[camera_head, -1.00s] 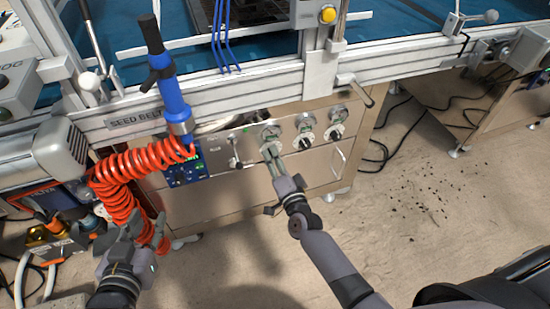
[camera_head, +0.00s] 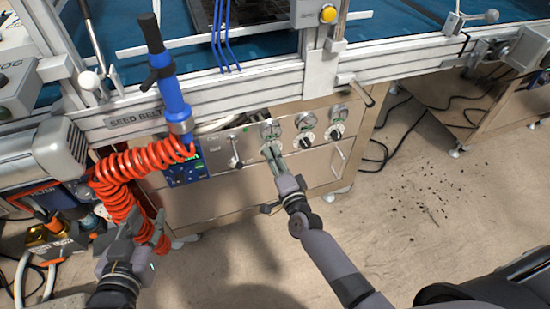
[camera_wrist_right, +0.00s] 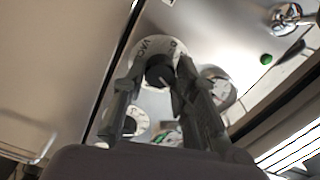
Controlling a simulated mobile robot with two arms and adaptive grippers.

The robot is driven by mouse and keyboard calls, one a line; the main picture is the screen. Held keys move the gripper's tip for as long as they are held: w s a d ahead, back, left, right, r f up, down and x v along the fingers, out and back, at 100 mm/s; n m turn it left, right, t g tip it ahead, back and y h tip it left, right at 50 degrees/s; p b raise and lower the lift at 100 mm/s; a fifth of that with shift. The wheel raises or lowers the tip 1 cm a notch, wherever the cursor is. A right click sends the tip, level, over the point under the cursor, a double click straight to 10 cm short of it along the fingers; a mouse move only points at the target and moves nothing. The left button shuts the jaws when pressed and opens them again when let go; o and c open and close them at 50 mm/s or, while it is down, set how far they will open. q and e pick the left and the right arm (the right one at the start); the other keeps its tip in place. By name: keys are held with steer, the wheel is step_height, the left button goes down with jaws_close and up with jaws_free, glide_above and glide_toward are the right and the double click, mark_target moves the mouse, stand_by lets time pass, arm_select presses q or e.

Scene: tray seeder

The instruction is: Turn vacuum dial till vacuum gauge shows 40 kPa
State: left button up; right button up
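The vacuum dial (camera_wrist_right: 160,72) is a black knob with a pale pointer mark on a white plate lettered "VAC", in the right wrist view. My right gripper (camera_wrist_right: 160,66) has a finger on each side of the knob, tips very near it; whether they press on it is unclear. In the head view this gripper (camera_head: 270,150) reaches the leftmost dial on the steel panel and hides it. The vacuum gauge (camera_head: 270,129) sits just above; its needle is too small to read. My left gripper (camera_head: 118,240) hangs empty at lower left, its fingers apart.
Two more gauges with dials (camera_head: 306,137) (camera_head: 336,131) are to the right on the panel (camera_head: 230,205). A lever switch (camera_head: 235,161) and a blue display unit (camera_head: 186,170) are to the left. A coiled red hose (camera_head: 120,190) hangs near my left gripper.

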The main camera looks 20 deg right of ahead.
steer(key=o, duration=0.4)
steer(key=s, duration=1.2)
steer(key=shift+d, duration=0.2)
